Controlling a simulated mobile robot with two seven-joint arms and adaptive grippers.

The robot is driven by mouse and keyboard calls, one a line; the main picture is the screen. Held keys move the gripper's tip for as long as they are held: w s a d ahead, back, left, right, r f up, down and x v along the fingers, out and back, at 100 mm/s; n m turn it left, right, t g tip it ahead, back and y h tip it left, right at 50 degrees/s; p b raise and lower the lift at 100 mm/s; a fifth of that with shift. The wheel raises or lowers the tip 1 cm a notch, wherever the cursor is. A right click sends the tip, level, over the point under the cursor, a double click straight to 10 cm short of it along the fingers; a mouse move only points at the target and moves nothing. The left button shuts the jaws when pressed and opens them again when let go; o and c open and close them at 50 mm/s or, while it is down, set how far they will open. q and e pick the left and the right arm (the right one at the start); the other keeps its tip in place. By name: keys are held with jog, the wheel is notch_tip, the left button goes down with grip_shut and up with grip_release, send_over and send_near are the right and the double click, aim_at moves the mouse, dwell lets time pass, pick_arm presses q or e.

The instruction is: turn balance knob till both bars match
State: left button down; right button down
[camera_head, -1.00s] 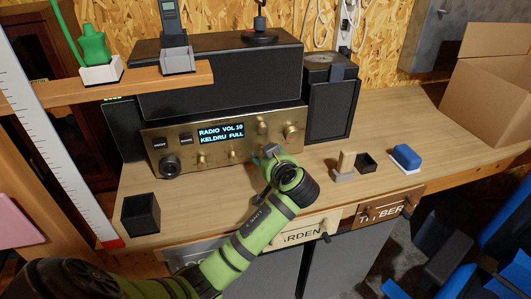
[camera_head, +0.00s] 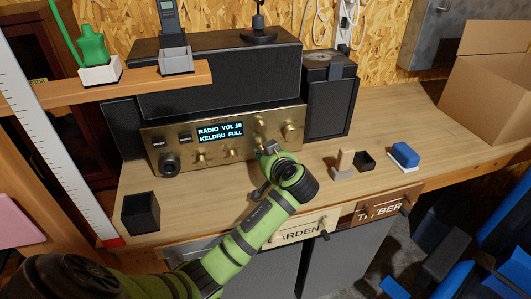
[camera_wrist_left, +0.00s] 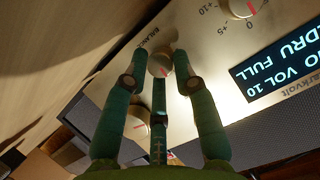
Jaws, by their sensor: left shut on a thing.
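The gold stereo (camera_head: 215,165) stands at the back of the bench. Its display (camera_head: 220,132) shows text, "VOL 10" and "KELDRU FULL" in the wrist view (camera_wrist_left: 283,70); no bars show. The balance knob (camera_wrist_left: 161,63), pale with a red mark, sits under a "BALANCE" label in the left wrist view. My left gripper (camera_wrist_left: 163,76) is shut on this knob, with its green fingers around it. In the head view my left gripper (camera_head: 268,149) meets the panel's lower right part and hides the balance knob. My right gripper is not in view.
Other knobs sit close by, including a large one (camera_head: 291,132) at the panel's right and another (camera_wrist_left: 138,123) beside the fingers. A black speaker (camera_head: 328,105) stands right of the stereo. A black open box (camera_head: 141,214) stands at the bench's left front.

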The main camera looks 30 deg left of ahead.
pick_arm(q)
jog(key=shift+f+m+g+y+p, duration=0.15)
jog(key=shift+m+g+y+p, duration=0.3)
jog(key=shift+m, duration=0.35)
jog(key=shift+d+f+m+g+y+p, duration=0.1)
jog(key=shift+m+g+y+p, duration=0.35)
jog(key=shift+m, duration=0.45)
jog(key=shift+f+m+g+y, duration=0.15)
jog(key=shift+m+g+y, duration=0.15)
jog(key=shift+m+y, duration=0.45)
jog(key=shift+w+m+y, duration=0.1)
jog(key=shift+m+y, duration=0.35)
jog(key=shift+m, duration=1)
jog(key=c, duration=1)
grip_release()
